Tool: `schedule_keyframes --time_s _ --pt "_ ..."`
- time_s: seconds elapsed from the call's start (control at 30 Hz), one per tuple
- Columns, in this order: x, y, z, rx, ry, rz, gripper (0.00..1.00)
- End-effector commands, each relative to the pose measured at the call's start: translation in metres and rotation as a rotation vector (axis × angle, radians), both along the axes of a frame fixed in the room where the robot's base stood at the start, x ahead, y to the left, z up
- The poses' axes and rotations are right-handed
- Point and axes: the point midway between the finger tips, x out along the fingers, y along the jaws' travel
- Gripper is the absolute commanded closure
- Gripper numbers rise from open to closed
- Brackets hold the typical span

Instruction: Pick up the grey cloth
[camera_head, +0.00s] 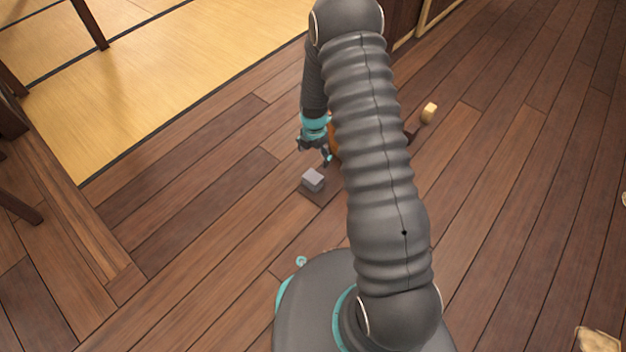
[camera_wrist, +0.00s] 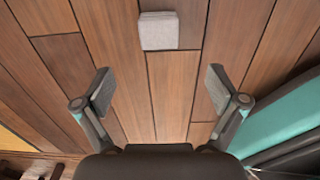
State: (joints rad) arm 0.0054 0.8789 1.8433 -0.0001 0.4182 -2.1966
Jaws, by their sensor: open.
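The grey cloth (camera_head: 313,179) looks like a small folded, block-shaped bundle on the wooden floor, in front of my base. It also shows in the wrist view (camera_wrist: 159,31) at the top, between and beyond the fingers. My gripper (camera_head: 322,153) is open and empty, a little behind and above the cloth in the head view. In the wrist view its two fingertips (camera_wrist: 157,92) stand wide apart with bare floor between them. The gripper does not touch the cloth.
A small yellowish block (camera_head: 429,112) lies on the floor to the right of my arm. An orange thing (camera_head: 334,140) is mostly hidden behind my arm. Tatami mats (camera_head: 170,70) lie at the upper left, with dark wooden legs nearby. A crumpled tan thing (camera_head: 598,340) lies at the lower right.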

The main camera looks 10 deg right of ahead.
Motion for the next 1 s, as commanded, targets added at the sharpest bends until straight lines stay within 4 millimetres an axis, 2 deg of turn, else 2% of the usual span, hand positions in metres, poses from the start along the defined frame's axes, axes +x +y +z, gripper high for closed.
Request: schedule_keyframes --time_s 0.43,0.77,1.0 --pt "0.000 0.000 -0.073 0.000 0.003 0.008 0.04" --pt "0.000 0.001 -0.092 0.000 0.001 0.008 0.04" --pt "0.000 0.005 -0.123 0.000 0.004 0.008 0.04"
